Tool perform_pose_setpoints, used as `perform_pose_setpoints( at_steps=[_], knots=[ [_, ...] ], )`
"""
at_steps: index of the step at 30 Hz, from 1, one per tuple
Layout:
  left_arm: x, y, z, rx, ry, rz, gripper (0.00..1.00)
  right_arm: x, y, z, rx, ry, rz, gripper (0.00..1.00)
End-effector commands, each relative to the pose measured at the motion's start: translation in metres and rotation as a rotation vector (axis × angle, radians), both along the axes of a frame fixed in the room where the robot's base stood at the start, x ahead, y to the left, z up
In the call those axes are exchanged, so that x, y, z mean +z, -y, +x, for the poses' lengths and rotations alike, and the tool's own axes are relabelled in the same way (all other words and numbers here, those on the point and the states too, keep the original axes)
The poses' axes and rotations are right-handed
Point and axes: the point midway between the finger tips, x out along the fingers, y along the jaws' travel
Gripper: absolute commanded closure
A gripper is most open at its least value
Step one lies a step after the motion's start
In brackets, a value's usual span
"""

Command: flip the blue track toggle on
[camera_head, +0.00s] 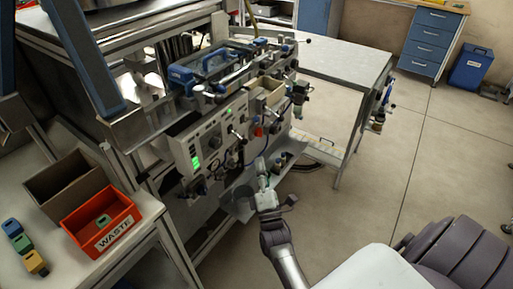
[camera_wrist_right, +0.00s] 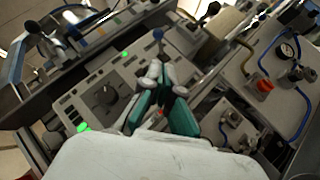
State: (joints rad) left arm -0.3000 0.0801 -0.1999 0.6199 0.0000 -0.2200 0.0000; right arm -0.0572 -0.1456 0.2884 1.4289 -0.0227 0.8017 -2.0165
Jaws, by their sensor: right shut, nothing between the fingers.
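My right gripper (camera_wrist_right: 161,76) is shut and empty, its green-padded fingers together in the right wrist view. A toggle with a blue tip (camera_wrist_right: 158,34) shows just beyond the fingertips, its thin stem running down toward them. I cannot tell whether the fingers touch the stem, or whether the toggle is on. In the head view my right gripper (camera_head: 262,169) is in front of the machine's control panel (camera_head: 213,130), low and to the right. I cannot pick out the blue toggle surely there. My left gripper is not in view.
The panel has a green lit display (camera_head: 196,163) and a dark knob (camera_wrist_right: 106,96). A red knob (camera_wrist_right: 264,86) and a gauge (camera_wrist_right: 287,50) are at the right. A red waste bin (camera_head: 122,211) stands on the left table. Open floor (camera_head: 385,175) lies to the right.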

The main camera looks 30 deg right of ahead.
Motion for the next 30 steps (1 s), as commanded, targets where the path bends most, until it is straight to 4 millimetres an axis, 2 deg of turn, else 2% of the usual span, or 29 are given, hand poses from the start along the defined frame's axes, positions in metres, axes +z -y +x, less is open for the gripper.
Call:
perform_pose_setpoints(
  at_steps=[3,7,26,29,30],
  knots=[
    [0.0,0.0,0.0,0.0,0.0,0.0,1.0,-0.01,-0.005,-0.015,0.0,-0.001,0.0,1.0],
    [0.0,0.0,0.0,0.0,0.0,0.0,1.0,-0.015,-0.008,-0.023,0.0,-0.001,0.0,1.0],
    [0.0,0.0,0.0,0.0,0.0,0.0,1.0,-0.017,-0.009,-0.024,0.005,-0.004,0.004,1.0],
    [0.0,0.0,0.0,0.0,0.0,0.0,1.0,-0.036,-0.015,-0.021,0.053,-0.045,0.06,1.0],
    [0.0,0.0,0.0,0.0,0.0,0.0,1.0,-0.05,-0.019,-0.019,0.09,-0.077,0.107,1.0]
  ],
)
